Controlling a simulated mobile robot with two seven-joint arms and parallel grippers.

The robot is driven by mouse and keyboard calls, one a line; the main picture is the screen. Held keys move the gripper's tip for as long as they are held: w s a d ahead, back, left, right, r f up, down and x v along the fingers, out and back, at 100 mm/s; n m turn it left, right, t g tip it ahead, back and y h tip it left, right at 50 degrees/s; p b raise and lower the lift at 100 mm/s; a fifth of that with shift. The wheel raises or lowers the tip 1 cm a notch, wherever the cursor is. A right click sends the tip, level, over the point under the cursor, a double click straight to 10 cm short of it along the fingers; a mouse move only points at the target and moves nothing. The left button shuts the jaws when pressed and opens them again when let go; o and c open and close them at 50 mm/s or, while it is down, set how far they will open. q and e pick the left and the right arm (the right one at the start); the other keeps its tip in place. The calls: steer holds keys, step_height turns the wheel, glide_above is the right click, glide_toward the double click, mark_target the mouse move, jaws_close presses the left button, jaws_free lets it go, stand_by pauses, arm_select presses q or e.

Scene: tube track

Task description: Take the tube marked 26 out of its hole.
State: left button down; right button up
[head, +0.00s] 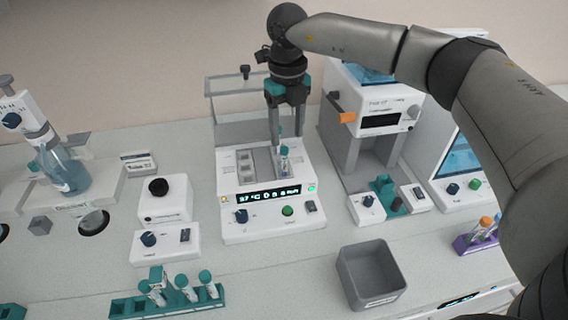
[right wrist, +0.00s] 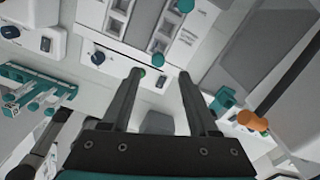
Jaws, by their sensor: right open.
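A tube with a teal cap (head: 285,153) stands upright in a hole at the right of the white heating block device (head: 231,207). Its marking is too small to read, so I cannot tell whether it is 26. My right gripper (head: 287,139) is open, pointing down just above and around this tube's cap area; I cannot tell if it touches. My left gripper is not in view.
A teal rack (head: 128,307) with several capped tubes is at the front left. A grey open bin (head: 346,270) is at the front centre. A white machine with an orange lever (head: 346,118) stands right of the device. A purple rack (head: 467,244) is at the far right.

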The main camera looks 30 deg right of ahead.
mark_target(284, 153)
steer(key=f, duration=0.9)
steer(key=shift+w+a+f, duration=0.15)
steer(key=shift+w+a, duration=0.05)
steer(key=shift+w, duration=0.15)
jaws_close()
